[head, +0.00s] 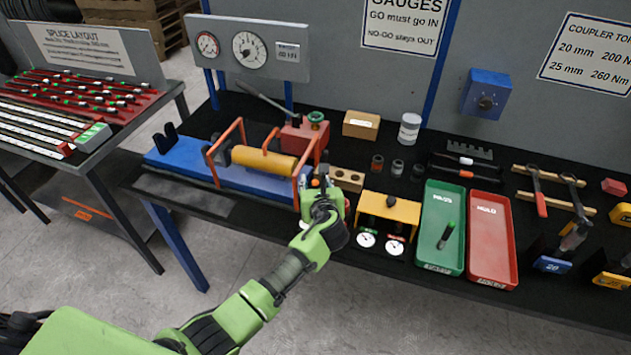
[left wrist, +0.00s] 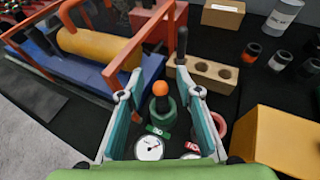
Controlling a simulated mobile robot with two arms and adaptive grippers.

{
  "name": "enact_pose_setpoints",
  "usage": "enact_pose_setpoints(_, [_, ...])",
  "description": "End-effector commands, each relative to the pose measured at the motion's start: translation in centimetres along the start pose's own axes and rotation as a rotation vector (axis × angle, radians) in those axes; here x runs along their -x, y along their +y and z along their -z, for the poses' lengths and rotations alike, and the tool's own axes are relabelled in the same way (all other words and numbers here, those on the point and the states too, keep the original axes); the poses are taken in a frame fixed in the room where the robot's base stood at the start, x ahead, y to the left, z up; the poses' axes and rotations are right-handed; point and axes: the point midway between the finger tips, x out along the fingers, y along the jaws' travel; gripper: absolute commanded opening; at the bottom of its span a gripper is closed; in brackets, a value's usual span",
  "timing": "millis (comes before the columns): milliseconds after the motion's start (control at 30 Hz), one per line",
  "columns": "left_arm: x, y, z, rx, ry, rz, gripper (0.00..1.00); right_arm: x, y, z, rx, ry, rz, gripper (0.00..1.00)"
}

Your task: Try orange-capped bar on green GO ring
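The orange-capped bar (left wrist: 160,90) is dark and stands roughly upright between the fingers of my left gripper (left wrist: 163,72) in the left wrist view. The green GO ring (left wrist: 160,112) shows around or just below its dark body; I cannot tell how deep the bar sits. The fingers are spread, with gaps on both sides of the bar. A red ring (left wrist: 219,125) is partly hidden by the right-hand finger. In the head view my left gripper (head: 322,187) is over the bench, left of the yellow block, and hides most of the bar. My right gripper is not seen.
A wooden block (head: 346,179) with holes stands behind the gripper. An orange frame (head: 297,170) is close on the left. The yellow block (head: 390,207) and round dials (head: 367,240) are close on the right. Green (head: 432,265) and red (head: 492,265) trays lie farther right.

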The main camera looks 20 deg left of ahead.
Motion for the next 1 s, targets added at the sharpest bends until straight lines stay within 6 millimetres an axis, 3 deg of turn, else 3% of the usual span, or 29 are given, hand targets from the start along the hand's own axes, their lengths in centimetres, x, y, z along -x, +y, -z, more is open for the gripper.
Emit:
enact_pose_setpoints(267, [1.9, 0.0, 0.1, 0.001, 0.0, 0.002, 0.32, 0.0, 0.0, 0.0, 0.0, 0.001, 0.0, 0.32])
enact_pose_setpoints(733, [10.3, -0.1, 0.0, 0.001, -0.001, 0.002, 0.32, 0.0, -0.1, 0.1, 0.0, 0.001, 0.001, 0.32])
enact_pose_setpoints(1000, [12.0, 0.0, -0.1, 0.0, -0.002, 0.001, 0.32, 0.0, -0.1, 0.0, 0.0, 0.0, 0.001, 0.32])
